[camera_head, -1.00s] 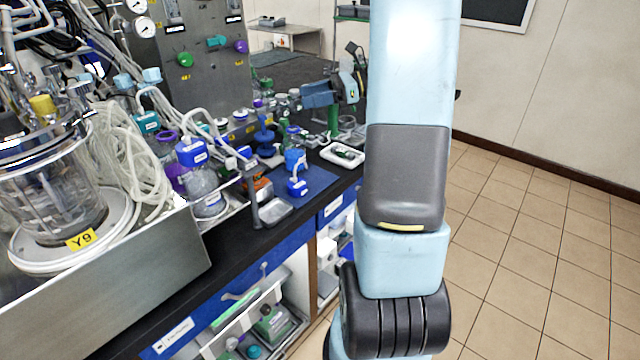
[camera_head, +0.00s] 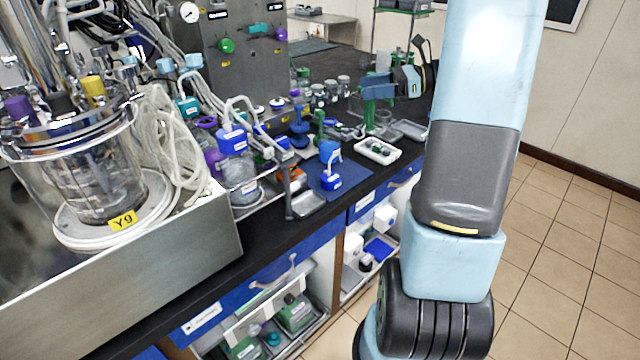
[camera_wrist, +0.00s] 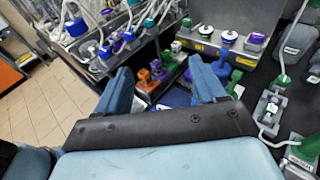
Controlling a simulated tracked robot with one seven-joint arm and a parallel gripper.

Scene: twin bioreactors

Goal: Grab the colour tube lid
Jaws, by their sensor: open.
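My gripper (camera_wrist: 163,84) is open in the wrist view, with its two blue fingers apart and nothing held. Between and beyond the fingers in the wrist view lie an orange holder (camera_wrist: 146,78), a green piece (camera_wrist: 168,60) and a blue-and-purple part. Several coloured lids show: blue-lidded bottles (camera_head: 232,142) in the head view, and white-and-blue lids (camera_wrist: 229,37) in the wrist view. I cannot tell which one is the colour tube lid.
A glass bioreactor (camera_head: 85,165) stands in a steel tray at the left. A blue mat (camera_head: 350,176) and a white tray (camera_head: 390,147) lie on the black bench. Drawers and open shelves are below. Tiled floor (camera_head: 560,235) is free at the right.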

